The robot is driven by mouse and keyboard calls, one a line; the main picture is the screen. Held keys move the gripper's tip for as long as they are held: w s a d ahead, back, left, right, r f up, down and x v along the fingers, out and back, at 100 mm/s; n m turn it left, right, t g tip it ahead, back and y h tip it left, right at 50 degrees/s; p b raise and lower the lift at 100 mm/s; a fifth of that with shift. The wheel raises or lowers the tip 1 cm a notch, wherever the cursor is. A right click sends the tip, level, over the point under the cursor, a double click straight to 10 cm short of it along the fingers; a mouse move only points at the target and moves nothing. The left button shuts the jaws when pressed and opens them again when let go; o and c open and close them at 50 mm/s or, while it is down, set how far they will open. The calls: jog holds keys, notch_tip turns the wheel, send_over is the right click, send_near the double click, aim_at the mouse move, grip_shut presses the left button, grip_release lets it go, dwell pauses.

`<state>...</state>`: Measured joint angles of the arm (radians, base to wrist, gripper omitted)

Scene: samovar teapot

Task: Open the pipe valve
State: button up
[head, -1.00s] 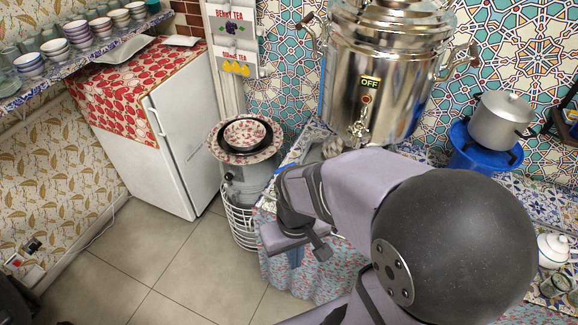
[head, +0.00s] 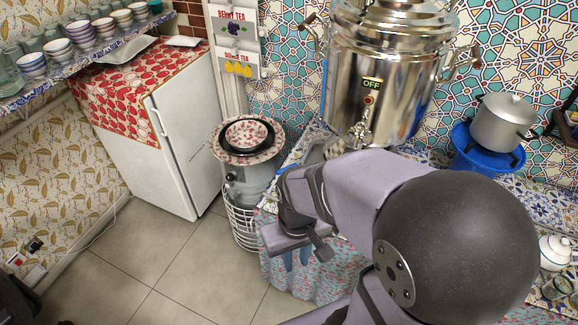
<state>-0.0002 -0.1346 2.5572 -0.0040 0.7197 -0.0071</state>
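My gripper (head: 296,260) hangs below my wrist in front of the patterned cloth under the counter. Its two bluish fingertips show slightly apart, with nothing visible between them. A large shiny samovar (head: 388,75) with an "OFF" sign and a tap (head: 360,132) stands on the counter above and to the right of my gripper. A thin blue pipe (head: 323,85) runs down the tiled wall at the samovar's left. I cannot make out a pipe valve; my arm hides part of the counter.
A grey cylindrical heater (head: 248,185) in a white wire guard, with a patterned plate (head: 248,138) on top, stands left of my gripper. A white fridge (head: 185,140) is farther left. A pot (head: 503,122) on a blue stand is at right. Floor at lower left is clear.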

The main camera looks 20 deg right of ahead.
jog(key=shift+o, duration=0.7)
jog(key=shift+w+d+f, duration=0.1)
jog(key=shift+w+f, duration=0.15)
jog(key=shift+w, duration=0.05)
jog(key=n+t+h+b, duration=0.1)
jog(key=n+h+b, duration=1)
jog(key=n+b, duration=0.75)
send_near(291, 165)
jog(key=s+d+f+m+b, duration=0.3)
jog(key=s+d, duration=0.1)
jog(key=s, duration=0.4)
jog(key=w+n+h+b, duration=0.1)
jog(key=w+b, duration=0.1)
jog(key=w+f+n+t+h+b, duration=0.1)
jog(key=w+h+b, duration=0.1)
jog(key=w+a+n+h+b, duration=0.1)
jog(key=w+b, duration=0.1)
jog(key=shift+w+f+n+t+h, duration=0.1)
jog(key=shift+f+n+t+h, duration=0.1)
jog(key=shift+n+t+h, duration=0.2)
jog(key=shift+w+a+h+b, duration=0.35)
jog(key=shift+a+h+b, duration=0.3)
jog(key=shift+b, duration=0.5)
jog(key=shift+w+a+f+n+h+b, duration=0.1)
jog(key=shift+a+f+n+h+b, duration=0.1)
jog(key=shift+f, duration=0.15)
jog(key=shift+w+a+f+n+h+b, duration=0.1)
jog(key=shift+f+h+b, duration=0.05)
jog(key=shift+f, duration=0.2)
